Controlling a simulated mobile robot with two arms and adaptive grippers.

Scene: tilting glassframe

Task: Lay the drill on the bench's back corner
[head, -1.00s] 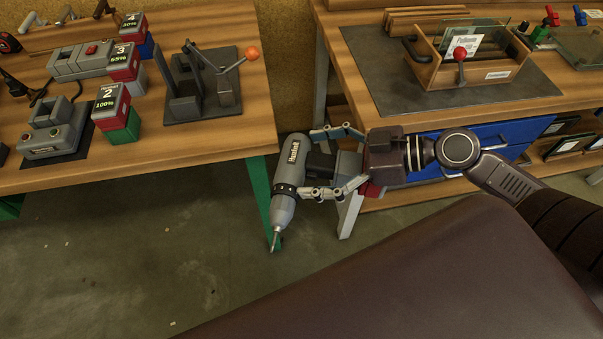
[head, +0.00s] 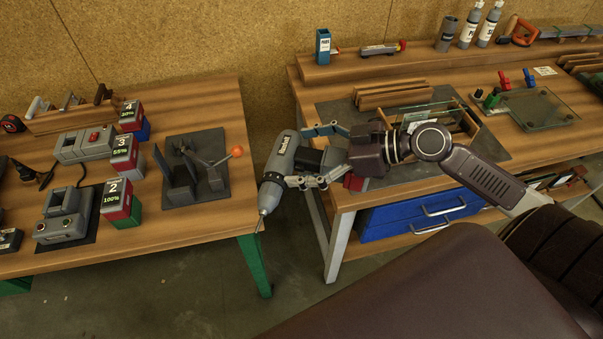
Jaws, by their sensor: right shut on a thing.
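The grey drill (head: 276,172) is in the head view, held in the gap between two benches, its bit pointing down and toward the front. My right gripper (head: 318,157) is shut on the drill, its fingers around the handle side. The left bench (head: 190,228) has a wooden top and green legs. The right bench (head: 350,195) has a wooden top, light legs and a blue drawer. I cannot tell which bench's back corner is meant. My left gripper is not in view.
The left bench carries a clamp stand with an orange ball (head: 237,152), numbered battery blocks (head: 118,200) and chargers (head: 62,220). The right bench carries a dark mat with a wooden frame holder (head: 440,125), a glass sheet (head: 540,110) and bottles (head: 490,25) on a raised back shelf.

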